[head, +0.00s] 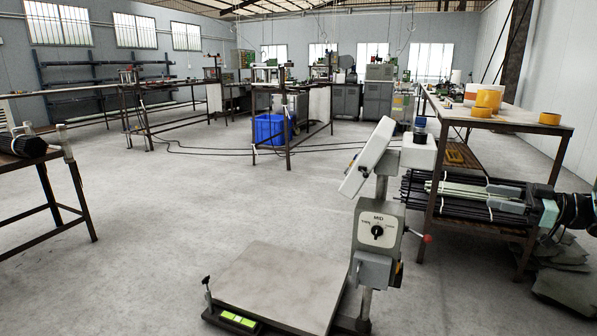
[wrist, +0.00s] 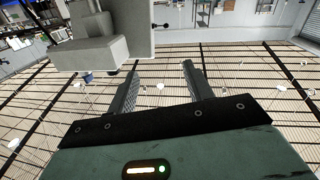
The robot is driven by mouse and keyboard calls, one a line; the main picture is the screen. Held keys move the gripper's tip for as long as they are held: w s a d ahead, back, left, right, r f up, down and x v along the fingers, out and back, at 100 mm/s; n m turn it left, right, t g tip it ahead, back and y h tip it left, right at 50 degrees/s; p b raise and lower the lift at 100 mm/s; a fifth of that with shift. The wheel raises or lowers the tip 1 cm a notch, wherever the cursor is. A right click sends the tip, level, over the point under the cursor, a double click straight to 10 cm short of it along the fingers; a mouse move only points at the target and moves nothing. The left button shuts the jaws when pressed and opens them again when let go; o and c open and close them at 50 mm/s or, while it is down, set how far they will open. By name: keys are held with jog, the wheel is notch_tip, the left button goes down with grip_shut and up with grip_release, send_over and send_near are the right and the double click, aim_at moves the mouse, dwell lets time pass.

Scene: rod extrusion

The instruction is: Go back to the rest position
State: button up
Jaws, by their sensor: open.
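My gripper (head: 508,198) is at the right of the head view, in front of the right table's lower part. In the wrist view my gripper (wrist: 160,84) shows two dark fingers spread apart with nothing between them. The wrist picture is upside down, with the ceiling filling most of it. A pale grey box-shaped part (wrist: 95,42) lies beyond the fingers at the top left, apparently part of the floor scale. A bundle of dark and pale rods (head: 425,196) lies low on the right table, partly hidden by my gripper.
The floor scale (head: 285,285) with its upright post and tilted head (head: 366,157) stands in front. The right table (head: 545,127) holds yellow tape rolls (head: 487,99). A motor-like black part (head: 28,145) sits on the left table. Open floor (head: 190,210) lies between.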

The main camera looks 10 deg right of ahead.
jog(key=w+a+r+m+t+h, duration=0.25)
jog(key=w+a+h, duration=0.25)
jog(key=w+a, duration=0.85)
jog(key=s+a+m+g+h, duration=0.2)
jog(key=s+a+g+h, duration=0.15)
jog(key=a, duration=1.45)
jog(key=s+a+f+g+h, duration=0.1)
jog(key=s+a+f+g, duration=0.15)
jog(key=s+a, duration=0.35)
jog(key=s+a+f+g+h, duration=0.1)
jog(key=s+a+f+g, duration=0.2)
jog(key=s, duration=0.5)
jog(key=s+a+f+n+g+h, duration=0.1)
jog(key=s+a+g, duration=0.15)
jog(key=s, duration=0.95)
jog(key=s+a+f+n+g+h, duration=0.1)
jog(key=s+a+g, duration=0.15)
jog(key=s, duration=0.95)
notch_tip(320, 180, up, 20)
jog(key=w+p, duration=0.1)
jog(key=p, duration=2)
jog(key=shift+d+r+m+g, duration=0.25)
jog(key=shift+m+g, duration=0.1)
